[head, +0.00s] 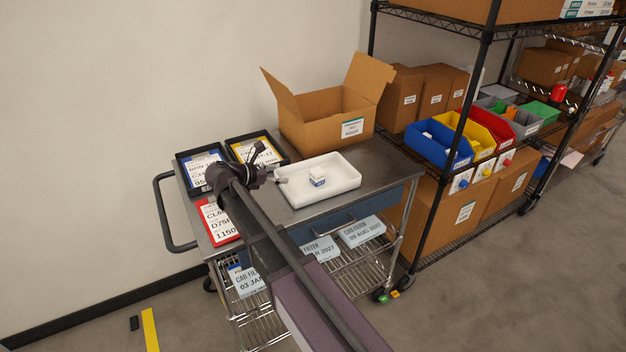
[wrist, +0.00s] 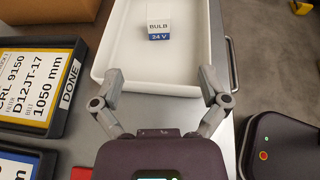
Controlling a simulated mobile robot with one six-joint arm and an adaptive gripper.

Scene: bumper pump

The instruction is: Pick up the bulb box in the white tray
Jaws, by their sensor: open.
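The bulb box (head: 317,179) is a small white carton with a blue band. It stands in the white tray (head: 345,182) on the metal cart. In the wrist view the box (wrist: 159,29) shows "BULB" and "24 V" and sits towards the far part of the tray (wrist: 112,50). My gripper (wrist: 162,82) is open, its two fingers spread apart over the near end of the tray. The box lies ahead of the fingertips, in line with the gap between them, and nothing is between them. In the head view my gripper (head: 268,165) is left of the tray.
An open cardboard box (head: 322,122) stands behind the tray. Two black trays with cards (head: 202,172) lie at the cart's left, with a red-edged card (head: 217,222) in front. A wire shelf (head: 470,170) with coloured bins stands right. The tray around the bulb box is clear.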

